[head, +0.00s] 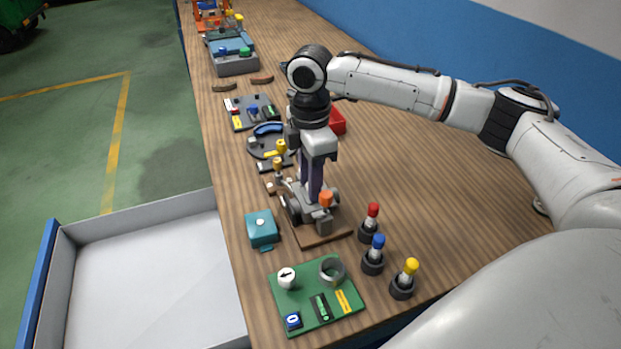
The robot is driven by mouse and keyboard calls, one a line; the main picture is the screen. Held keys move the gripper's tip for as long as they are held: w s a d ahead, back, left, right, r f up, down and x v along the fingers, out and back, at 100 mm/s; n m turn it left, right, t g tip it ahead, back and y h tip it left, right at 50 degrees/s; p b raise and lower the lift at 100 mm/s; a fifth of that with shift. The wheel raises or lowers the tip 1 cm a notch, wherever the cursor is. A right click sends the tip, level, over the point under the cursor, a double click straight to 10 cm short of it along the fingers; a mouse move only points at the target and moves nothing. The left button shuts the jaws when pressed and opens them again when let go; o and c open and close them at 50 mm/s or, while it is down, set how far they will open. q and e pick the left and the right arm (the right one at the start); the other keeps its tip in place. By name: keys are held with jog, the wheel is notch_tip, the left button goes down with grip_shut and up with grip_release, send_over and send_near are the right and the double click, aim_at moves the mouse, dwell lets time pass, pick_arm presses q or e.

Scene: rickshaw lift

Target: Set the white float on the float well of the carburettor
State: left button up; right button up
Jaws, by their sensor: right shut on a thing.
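My right gripper (311,190) points down over a grey assembly (322,222) on a brown board (318,238), which appears to be the carburettor. An orange knob (326,199) stands on its right side. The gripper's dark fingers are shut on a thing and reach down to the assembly. The held thing is too small and too hidden to make out. I cannot pick out the white float for certain, and the float well is hidden behind the fingers. My left gripper is out of view.
A teal box (262,229) sits left of the assembly. A green board (301,315) with a white dial (287,277) and a grey ring lies in front. Red, blue and yellow-topped pegs (373,256) stand at the right. A white tray (150,290) is beside the bench.

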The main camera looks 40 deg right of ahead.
jog(key=o, duration=1.4)
jog(key=shift+r, duration=0.1)
jog(key=shift+o, duration=0.4)
jog(key=shift+r, duration=3.45)
jog(key=shift+f, duration=0.15)
